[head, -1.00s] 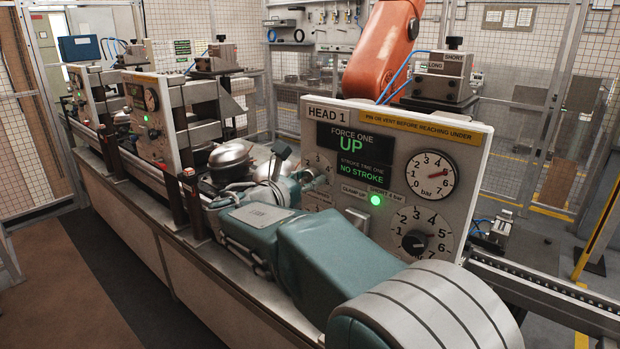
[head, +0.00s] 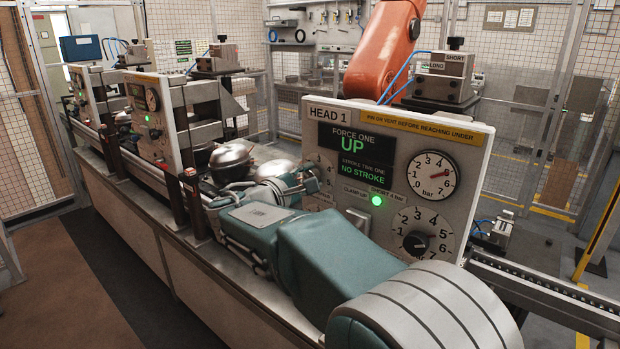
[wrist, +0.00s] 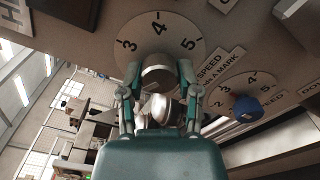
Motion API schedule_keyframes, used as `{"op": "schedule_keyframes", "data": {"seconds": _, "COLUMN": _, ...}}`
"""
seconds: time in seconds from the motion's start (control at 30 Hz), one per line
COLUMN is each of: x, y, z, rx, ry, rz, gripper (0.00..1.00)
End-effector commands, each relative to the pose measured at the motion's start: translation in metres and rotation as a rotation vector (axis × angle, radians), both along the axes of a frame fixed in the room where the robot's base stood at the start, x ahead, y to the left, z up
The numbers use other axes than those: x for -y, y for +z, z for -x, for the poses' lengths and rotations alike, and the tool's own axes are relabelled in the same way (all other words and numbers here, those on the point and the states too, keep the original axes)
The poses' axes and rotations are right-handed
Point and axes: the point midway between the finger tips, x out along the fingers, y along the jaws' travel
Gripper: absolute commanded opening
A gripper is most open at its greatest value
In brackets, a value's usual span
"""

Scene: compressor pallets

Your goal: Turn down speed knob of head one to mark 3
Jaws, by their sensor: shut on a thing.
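In the wrist view a round metal knob (wrist: 158,74) sits on a pale dial marked 3, 4 and 5 (wrist: 158,38), next to a label reading SPEED. My gripper (wrist: 159,82) is shut on this knob, one teal finger on each side. The knob's pointer is hidden, so its setting cannot be read. In the head view my gripper (head: 316,181) is at the left edge of the white HEAD 1 panel (head: 480,170). The dial there (head: 320,160) is partly covered by my gripper.
A blue knob on a smaller SPEED dial (wrist: 247,107) is right of my gripper in the wrist view. In the head view, a black knob (head: 416,243) and a bar gauge (head: 432,177) are on the panel's right. Metal domes (head: 231,157) stand behind my wrist.

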Motion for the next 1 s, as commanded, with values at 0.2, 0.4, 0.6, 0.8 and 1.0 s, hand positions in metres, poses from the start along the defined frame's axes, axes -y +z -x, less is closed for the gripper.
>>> {"op": "schedule_keyframes", "data": {"seconds": 0.2, "x": -0.0015, "y": -0.0046, "z": 0.0008, "rx": 0.116, "ry": -0.001, "rz": -0.161, "gripper": 0.00}}
{"op": "schedule_keyframes", "data": {"seconds": 0.4, "x": -0.0015, "y": -0.0050, "z": 0.0006, "rx": 0.231, "ry": -0.003, "rz": -0.311, "gripper": 0.00}}
{"op": "schedule_keyframes", "data": {"seconds": 0.6, "x": -0.0014, "y": -0.0055, "z": 0.0003, "rx": 0.347, "ry": -0.004, "rz": -0.460, "gripper": 0.00}}
{"op": "schedule_keyframes", "data": {"seconds": 0.8, "x": -0.0013, "y": -0.0057, "z": 0.0000, "rx": 0.455, "ry": -0.005, "rz": -0.600, "gripper": 0.00}}
{"op": "schedule_keyframes", "data": {"seconds": 1.0, "x": -0.0013, "y": -0.0059, "z": -0.0005, "rx": 0.544, "ry": -0.005, "rz": -0.714, "gripper": 0.00}}
